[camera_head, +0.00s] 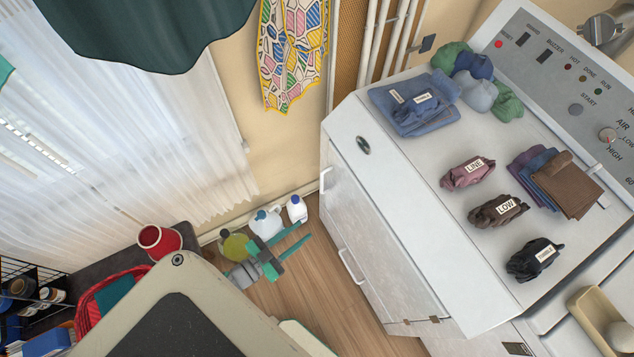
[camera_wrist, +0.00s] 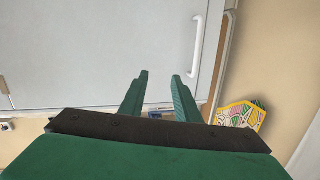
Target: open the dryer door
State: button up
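The white dryer (camera_head: 400,215) fills the right of the head view, its front facing the floor space. Its pale grey door panel (camera_head: 372,245) appears closed, with a white bar handle (camera_head: 350,266); another white handle (camera_head: 326,180) is nearer the wall. In the wrist view the door panel (camera_wrist: 100,45) fills the upper area, with one upright white handle (camera_wrist: 208,45) near its right edge. My green gripper (camera_head: 304,234) is in front of the dryer, apart from both handles. In the wrist view its fingers (camera_wrist: 160,75) are spread and empty, below and left of the handle.
Folded clothes (camera_head: 412,103) and labelled bundles (camera_head: 497,210) lie on the dryer top. Bottles (camera_head: 267,222) stand along the wall, near my arm. A red pot (camera_head: 158,241) and red basket (camera_head: 95,300) are at lower left. Wooden floor (camera_head: 325,285) is clear before the dryer.

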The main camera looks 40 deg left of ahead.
jog(key=w+a+f+n+t, duration=0.1)
jog(key=w+a+f, duration=0.1)
jog(key=w+a, duration=0.65)
jog(key=w+d, duration=0.1)
jog(key=w, duration=0.9)
jog(key=shift+d+f, duration=0.2)
jog(key=shift+d, duration=0.1)
jog(key=shift+s, duration=0.1)
grip_shut()
